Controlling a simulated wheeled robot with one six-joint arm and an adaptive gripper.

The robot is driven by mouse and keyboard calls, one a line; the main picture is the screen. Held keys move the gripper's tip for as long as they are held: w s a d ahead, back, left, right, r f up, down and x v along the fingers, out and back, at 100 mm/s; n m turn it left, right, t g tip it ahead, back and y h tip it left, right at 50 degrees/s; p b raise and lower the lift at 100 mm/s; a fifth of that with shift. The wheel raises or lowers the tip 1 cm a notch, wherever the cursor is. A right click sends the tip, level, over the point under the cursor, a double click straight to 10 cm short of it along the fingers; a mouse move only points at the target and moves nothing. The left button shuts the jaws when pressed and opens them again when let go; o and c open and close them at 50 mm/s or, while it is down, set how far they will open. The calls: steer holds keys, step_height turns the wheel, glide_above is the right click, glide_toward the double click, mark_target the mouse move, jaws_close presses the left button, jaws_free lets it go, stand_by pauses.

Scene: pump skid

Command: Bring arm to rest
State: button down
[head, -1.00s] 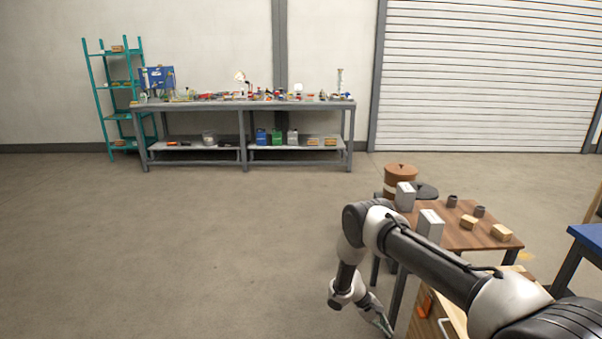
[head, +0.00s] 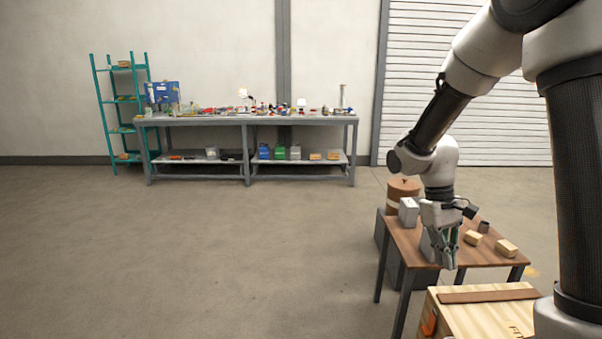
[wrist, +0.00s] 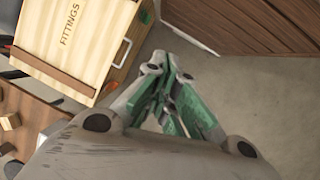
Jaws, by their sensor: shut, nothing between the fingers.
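My gripper (head: 447,262) hangs from my raised arm at the right of the head view, fingers pointing down. It appears in front of the small brown table. In the wrist view my gripper's green-padded fingers (wrist: 172,100) are together with nothing between them. The floor shows beyond the fingertips.
The small table (head: 501,256) carries grey boxes and wooden blocks (head: 507,247). A wooden crate (head: 480,317), marked FITTINGS in the wrist view (wrist: 75,35), stands in front of it. A long workbench (head: 250,121) and teal shelf (head: 121,100) stand far back. Floor at left is clear.

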steer(key=s+d+r+m+t+y, duration=0.1)
steer(key=s+r+t, duration=0.6)
steer(key=s+r, duration=0.9)
steer(key=shift+d+r+m+t+y, duration=0.35)
steer(key=shift+d+m, duration=0.35)
steer(key=shift+d, duration=0.3)
